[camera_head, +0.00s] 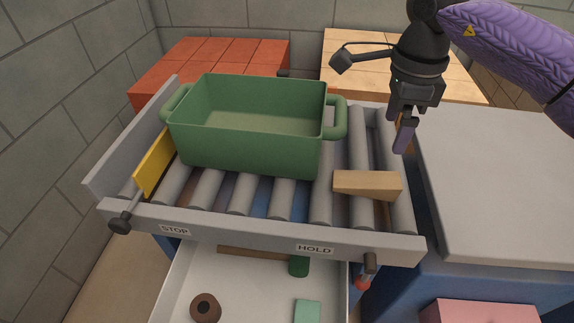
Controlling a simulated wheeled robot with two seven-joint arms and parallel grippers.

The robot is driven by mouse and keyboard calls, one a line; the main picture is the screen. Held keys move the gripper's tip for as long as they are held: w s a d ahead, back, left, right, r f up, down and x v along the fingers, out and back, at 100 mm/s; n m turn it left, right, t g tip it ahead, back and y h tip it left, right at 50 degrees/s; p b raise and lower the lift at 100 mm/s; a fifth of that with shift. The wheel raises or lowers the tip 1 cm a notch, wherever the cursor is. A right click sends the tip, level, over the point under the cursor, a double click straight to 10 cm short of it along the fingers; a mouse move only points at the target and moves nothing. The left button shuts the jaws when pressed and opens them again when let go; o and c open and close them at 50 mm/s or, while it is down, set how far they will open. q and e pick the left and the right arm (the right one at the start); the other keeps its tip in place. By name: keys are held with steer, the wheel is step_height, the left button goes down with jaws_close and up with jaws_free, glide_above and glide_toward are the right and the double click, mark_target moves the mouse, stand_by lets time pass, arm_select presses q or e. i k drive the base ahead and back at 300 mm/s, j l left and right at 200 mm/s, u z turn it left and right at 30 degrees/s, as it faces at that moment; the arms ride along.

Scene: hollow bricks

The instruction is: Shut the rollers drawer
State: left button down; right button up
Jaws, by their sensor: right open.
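The rollers drawer (250,290) is a white open tray under the front of the roller table (345,247). It stands pulled out, and its front end is cut off by the bottom edge of the picture. In it lie a brown ring (194,309), a green cylinder (299,266), a teal block (307,311) and a wooden strip (250,253). My right gripper (403,130) is open and empty, pointing down above the right end of the rollers, well above and behind the drawer. My left gripper is not in view.
A green bin (250,147) and a wooden block (367,185) sit on the rollers. A yellow plate (155,163) stands at their left. A grey-topped counter (500,180) is at the right, with a pink block (480,312) in front. Red blocks (222,55) stand behind.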

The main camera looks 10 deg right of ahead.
mark_target(246, 289)
steer(key=k, duration=1)
